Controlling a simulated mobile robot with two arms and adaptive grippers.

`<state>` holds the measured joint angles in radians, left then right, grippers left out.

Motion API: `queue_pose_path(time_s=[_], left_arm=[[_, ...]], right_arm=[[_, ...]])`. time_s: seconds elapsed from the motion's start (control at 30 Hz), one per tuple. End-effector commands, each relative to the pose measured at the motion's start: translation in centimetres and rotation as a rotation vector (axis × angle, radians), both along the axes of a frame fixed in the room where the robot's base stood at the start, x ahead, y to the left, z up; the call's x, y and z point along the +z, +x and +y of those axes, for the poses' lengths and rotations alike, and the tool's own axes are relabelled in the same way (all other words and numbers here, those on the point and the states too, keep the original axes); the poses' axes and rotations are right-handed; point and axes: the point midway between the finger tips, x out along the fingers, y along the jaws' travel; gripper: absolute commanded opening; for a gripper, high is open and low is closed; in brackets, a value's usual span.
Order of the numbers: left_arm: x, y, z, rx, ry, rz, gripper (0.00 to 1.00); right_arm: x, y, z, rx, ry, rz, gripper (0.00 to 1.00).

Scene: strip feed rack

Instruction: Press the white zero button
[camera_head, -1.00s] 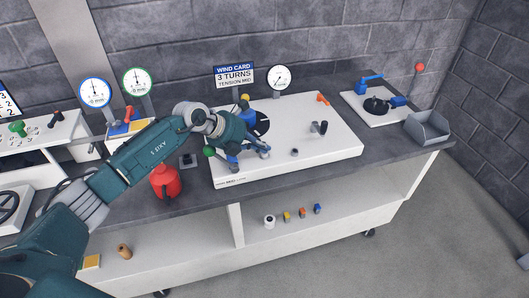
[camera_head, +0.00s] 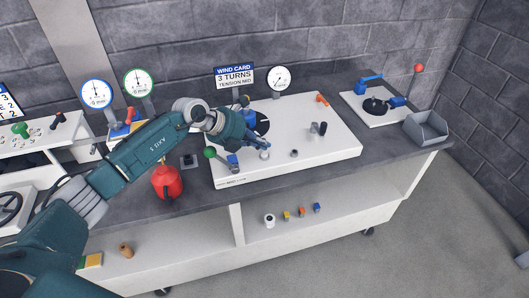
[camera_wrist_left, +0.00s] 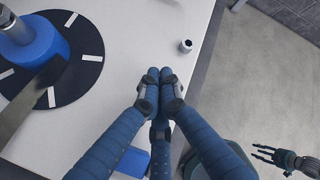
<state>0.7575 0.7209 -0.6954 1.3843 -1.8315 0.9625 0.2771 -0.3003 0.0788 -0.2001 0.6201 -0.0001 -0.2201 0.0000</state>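A small round button-like piece with a pale top and dark ring (camera_wrist_left: 185,46) stands on the white panel (camera_head: 325,150); I cannot tell for sure that it is the white zero button. It shows in the head view as a small dark-rimmed stub (camera_head: 294,153). My left gripper (camera_head: 264,153) is over the panel's left part, left of this piece. In the left wrist view its fingers (camera_wrist_left: 160,75) are drawn together with nothing visible between them. Whether the tips touch the panel is unclear. My right gripper (camera_wrist_left: 272,156) shows at the lower right of the wrist view, fingers spread, empty.
A black disc with white marks and a blue hub (camera_wrist_left: 60,50) is beside the left fingers. A blue block (camera_wrist_left: 132,162) and a green-knobbed lever (camera_head: 210,153) are close by. A grey-black post (camera_head: 322,128) stands to the right. A red canister (camera_head: 166,182) stands left of the panel.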

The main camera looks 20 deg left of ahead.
Motion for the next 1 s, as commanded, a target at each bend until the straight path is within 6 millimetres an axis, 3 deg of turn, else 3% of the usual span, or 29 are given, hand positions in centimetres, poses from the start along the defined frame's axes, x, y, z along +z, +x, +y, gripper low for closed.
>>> queue_pose_path(time_s=[0.5,1.0], left_arm=[[4.9,0.0,0.0,-0.001,0.001,-0.001,0.0],[4.9,0.0,0.0,0.001,0.0,-0.001,0.0]], right_arm=[[3.7,0.0,0.0,0.0,0.0,0.0,0.4],[3.7,0.0,0.0,0.0,-0.001,0.0,0.4]])
